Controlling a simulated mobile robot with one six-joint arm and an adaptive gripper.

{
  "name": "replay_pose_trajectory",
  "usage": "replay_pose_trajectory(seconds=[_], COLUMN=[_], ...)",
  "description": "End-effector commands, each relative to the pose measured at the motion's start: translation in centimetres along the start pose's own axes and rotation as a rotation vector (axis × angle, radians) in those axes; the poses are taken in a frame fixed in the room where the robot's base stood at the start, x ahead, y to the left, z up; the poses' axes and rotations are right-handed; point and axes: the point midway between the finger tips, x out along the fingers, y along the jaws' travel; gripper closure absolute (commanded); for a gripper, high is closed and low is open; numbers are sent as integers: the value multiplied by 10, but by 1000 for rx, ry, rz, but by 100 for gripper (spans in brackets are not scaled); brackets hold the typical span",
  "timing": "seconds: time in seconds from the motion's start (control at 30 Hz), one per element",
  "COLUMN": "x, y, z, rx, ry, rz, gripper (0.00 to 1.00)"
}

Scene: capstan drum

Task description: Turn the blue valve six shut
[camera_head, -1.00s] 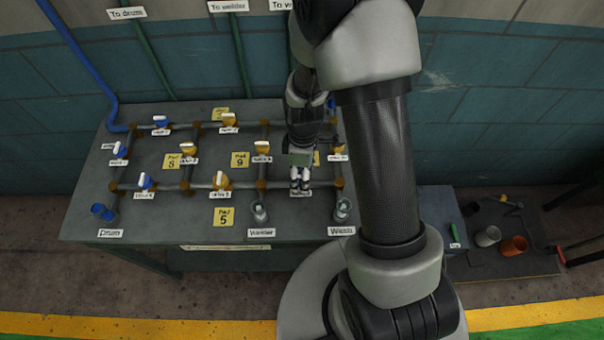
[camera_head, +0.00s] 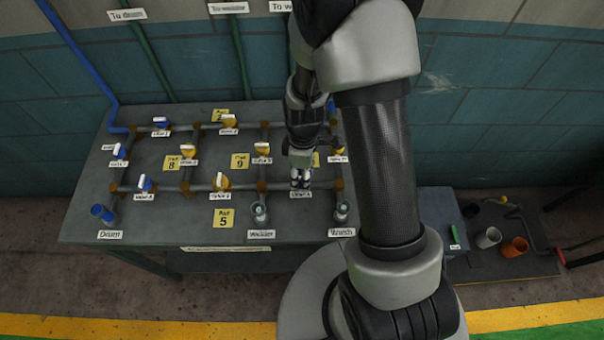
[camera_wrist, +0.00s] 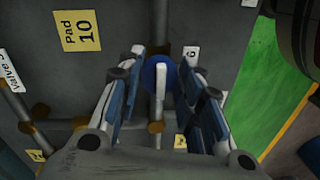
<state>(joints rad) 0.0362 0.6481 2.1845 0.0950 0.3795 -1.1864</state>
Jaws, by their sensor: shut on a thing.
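The blue valve six shows in the wrist view as a round blue body (camera_wrist: 152,74) with a white bar handle (camera_wrist: 160,90), which points nearly up and down in that picture. In the head view my gripper (camera_head: 300,180) reaches down to the front pipe row, right of the middle, and hides the valve there.
Pipes with several blue and yellow valves cover the bench (camera_head: 85,205). A yellow valve (camera_head: 221,182) sits left on the same row. Small cups (camera_head: 260,212) stand at the front.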

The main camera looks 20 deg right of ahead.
Motion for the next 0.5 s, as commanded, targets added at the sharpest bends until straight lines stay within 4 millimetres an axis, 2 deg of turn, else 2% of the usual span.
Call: replay_pose_trajectory(seconds=[0.27, 0.5], x=[0, 0], y=[0, 0], z=[0, 0], rx=[47, 191], ry=[4, 16], rz=[1, 1], gripper=[90, 90])
